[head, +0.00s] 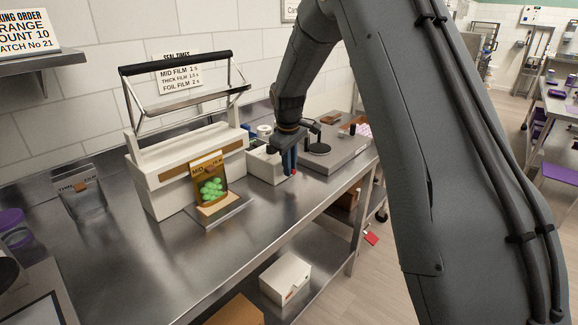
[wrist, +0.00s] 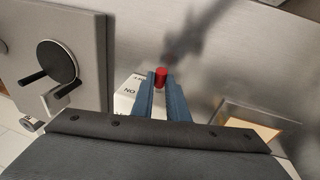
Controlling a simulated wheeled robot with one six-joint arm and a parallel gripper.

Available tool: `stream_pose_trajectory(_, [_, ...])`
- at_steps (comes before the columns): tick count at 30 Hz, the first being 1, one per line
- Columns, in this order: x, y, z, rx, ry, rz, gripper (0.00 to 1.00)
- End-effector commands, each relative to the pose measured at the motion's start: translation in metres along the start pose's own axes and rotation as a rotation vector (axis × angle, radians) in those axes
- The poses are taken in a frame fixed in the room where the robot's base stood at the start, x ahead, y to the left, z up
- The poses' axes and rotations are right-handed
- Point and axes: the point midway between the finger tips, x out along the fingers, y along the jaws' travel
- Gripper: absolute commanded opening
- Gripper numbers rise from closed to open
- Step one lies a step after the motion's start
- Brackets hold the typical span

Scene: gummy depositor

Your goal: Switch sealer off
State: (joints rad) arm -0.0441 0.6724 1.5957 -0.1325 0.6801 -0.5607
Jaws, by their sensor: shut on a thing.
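The sealer (head: 165,172) is a cream box with a raised black-topped handle bar (head: 175,62), on the steel bench at left. My gripper (head: 290,168) is at the right side of this box. In the wrist view my gripper's blue fingers (wrist: 159,84) are shut on a red switch knob (wrist: 160,74). The fingers hide the knob's base, so its setting is unclear.
A filled gold pouch (head: 210,183) stands on a small tray (head: 222,213) before the sealer. A grey plate with a round black disc (head: 317,148) lies right of my gripper. A clear pouch (head: 82,200) stands at left. The front of the bench (head: 130,270) is bare.

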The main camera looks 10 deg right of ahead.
Motion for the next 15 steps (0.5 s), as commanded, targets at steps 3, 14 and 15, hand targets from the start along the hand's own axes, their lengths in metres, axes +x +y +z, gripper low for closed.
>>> stream_pose_trajectory(3, [0.0015,0.0002,0.0028,0.013,0.060,0.006,0.00])
stream_pose_trajectory(14, [0.0077,-0.0009,0.0067,0.037,0.202,0.019,0.00])
stream_pose_trajectory(15, [0.0081,-0.0010,0.0068,0.040,0.215,0.020,0.00])
